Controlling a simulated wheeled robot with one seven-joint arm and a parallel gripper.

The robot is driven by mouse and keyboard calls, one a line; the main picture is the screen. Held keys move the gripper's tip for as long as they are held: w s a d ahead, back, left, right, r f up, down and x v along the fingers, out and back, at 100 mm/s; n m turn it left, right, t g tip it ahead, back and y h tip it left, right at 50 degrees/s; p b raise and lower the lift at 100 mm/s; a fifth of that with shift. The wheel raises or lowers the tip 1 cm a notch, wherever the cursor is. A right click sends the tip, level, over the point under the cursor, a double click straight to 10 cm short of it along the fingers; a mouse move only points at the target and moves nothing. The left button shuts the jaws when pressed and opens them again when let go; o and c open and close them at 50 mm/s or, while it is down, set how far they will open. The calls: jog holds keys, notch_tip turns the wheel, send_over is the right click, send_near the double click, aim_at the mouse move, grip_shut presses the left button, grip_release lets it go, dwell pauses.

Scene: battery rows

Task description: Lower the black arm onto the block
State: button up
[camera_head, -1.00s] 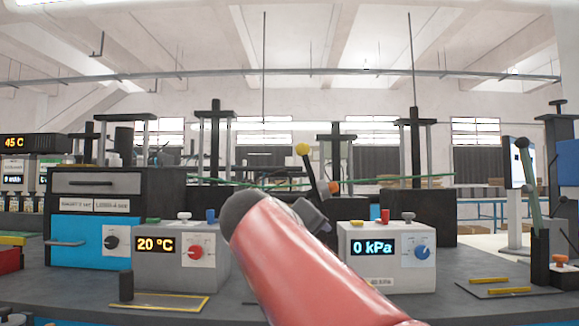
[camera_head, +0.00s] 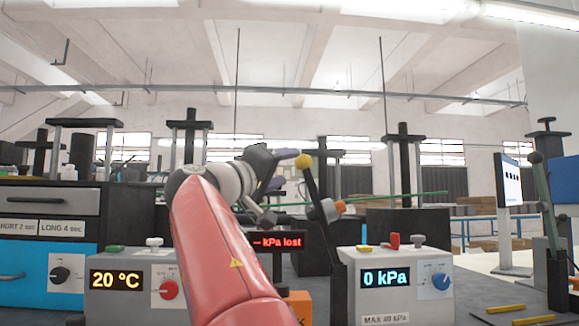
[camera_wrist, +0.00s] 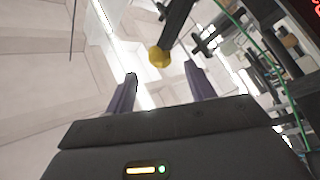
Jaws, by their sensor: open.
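A black arm (camera_head: 313,184) with a yellow ball knob (camera_head: 304,161) at its upper end stands raised, tilted a little left, above an orange-capped joint (camera_head: 340,206). My gripper (camera_head: 290,168) is open just left of the knob. In the wrist view the knob (camera_wrist: 159,57) shows between and slightly beyond the two fingertips of my gripper (camera_wrist: 160,70); I cannot tell whether they touch it. An orange block (camera_head: 298,303) shows low beside my red forearm, which hides part of it; I cannot tell if it is the task's block.
A "0 kPa" box (camera_head: 385,285) stands right of my forearm and a "20 °C" box (camera_head: 135,285) left. A small "kPa lost" display (camera_head: 277,242) stands behind. Another dark lever (camera_head: 543,185) is at the far right. Tall black presses line the back.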

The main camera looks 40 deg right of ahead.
aim_at(299, 164)
jog(key=p+x, duration=0.2)
jog(key=x, duration=0.5)
jog(key=shift+r+p, duration=0.15)
jog(key=shift+p, duration=0.25)
jog(key=shift+w+d, duration=0.1)
jog(key=shift+d, duration=0.2)
jog(key=shift+c, duration=0.4)
grip_shut()
